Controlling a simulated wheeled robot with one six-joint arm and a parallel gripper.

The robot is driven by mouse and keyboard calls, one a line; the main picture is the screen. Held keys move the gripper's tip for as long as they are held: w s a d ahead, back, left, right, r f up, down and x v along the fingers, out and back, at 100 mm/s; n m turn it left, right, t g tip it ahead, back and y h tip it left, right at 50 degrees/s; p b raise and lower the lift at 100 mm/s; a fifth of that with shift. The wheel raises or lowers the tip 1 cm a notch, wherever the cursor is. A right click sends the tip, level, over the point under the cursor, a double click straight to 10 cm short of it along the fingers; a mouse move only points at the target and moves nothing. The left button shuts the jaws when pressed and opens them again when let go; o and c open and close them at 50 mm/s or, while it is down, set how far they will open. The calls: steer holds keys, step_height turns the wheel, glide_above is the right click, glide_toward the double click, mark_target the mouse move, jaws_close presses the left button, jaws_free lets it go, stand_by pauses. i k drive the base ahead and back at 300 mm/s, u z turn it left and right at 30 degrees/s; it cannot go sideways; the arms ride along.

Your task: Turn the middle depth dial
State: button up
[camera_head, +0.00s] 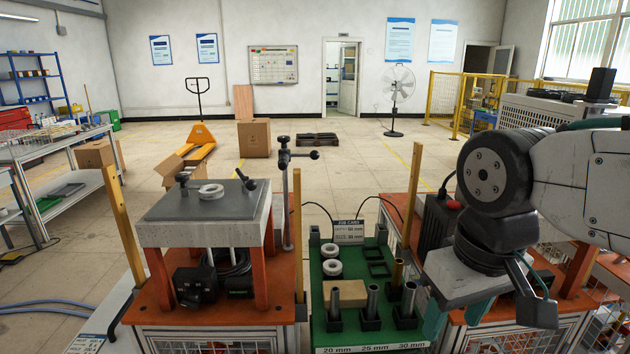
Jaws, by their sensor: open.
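No part that I can surely tell as the middle depth dial shows in this view. A job card sign (349,232) at the back of the green tray reads depth 50 mm and size 30 mm. Three upright metal tubes stand in black holders on the tray: a left one (335,304), a middle one (372,302) and a right one (408,299). The tray's front label (372,348) reads 20 mm, 25 mm and 30 mm. My gripper (488,318) points down at the right of the tray, fingers apart and empty, touching nothing that I can see.
At left, a grey metal plate (165,205) on orange legs carries a white ring (211,191) and black-knobbed clamps. A post with a black lever (286,205) stands beside it. More white rings (332,267) and a tan block (348,291) lie on the green tray.

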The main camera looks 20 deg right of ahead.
mark_target(513, 294)
steer(key=z, duration=1.15)
